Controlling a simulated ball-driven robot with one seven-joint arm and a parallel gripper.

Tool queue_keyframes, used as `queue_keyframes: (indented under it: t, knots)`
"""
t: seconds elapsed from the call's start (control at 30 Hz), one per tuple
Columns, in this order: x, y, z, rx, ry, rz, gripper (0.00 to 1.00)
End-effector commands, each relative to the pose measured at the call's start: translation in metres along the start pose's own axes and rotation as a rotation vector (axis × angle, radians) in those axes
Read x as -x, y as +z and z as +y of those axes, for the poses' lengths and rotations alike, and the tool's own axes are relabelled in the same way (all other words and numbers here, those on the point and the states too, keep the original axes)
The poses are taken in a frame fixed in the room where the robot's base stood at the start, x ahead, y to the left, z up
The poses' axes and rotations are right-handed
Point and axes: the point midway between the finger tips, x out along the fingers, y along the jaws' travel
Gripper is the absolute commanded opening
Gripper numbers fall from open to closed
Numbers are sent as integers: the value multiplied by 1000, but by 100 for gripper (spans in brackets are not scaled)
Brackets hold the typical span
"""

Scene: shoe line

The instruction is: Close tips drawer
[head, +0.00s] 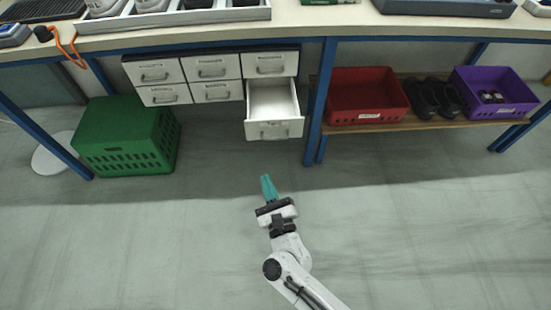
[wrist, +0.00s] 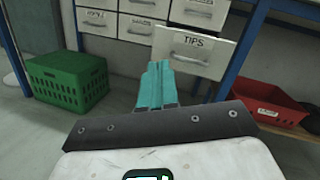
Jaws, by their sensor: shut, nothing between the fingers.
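The tips drawer (head: 273,129) is the lower right drawer of a white drawer unit under the bench. It is pulled out and its open inside looks empty in the head view. In the wrist view its front (wrist: 192,52) carries the label "TIPS" above a grey bar handle (wrist: 188,60). My gripper (head: 266,179) has teal fingers, held together with nothing between them. It is in front of the drawer, nearer to me and apart from it in the head view. In the wrist view the fingertips (wrist: 158,64) appear just left of the drawer's handle.
The other drawers (head: 211,67) in the unit are closed. A green crate (head: 125,140) stands on the floor at left. A blue table leg (head: 319,100) rises just right of the drawer. A red bin (head: 365,95) and purple bin (head: 492,90) sit on a shelf. The floor in front is clear.

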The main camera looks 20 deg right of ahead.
Motion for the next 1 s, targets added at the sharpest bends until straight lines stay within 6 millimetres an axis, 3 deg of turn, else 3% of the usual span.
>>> queue_keyframes:
  t: [0.03, 0.17, 0.3, 0.43, 1.0]
  knots:
    - [5, -22, 3, -77, -57, 5, 0]
    - [15, -46, -4, -230, -185, 9, 0]
    - [21, -56, -9, -304, -252, 6, 0]
    - [14, -56, -12, -316, -265, 4, 0]
    - [-84, -60, -39, -312, -264, 4, 0]
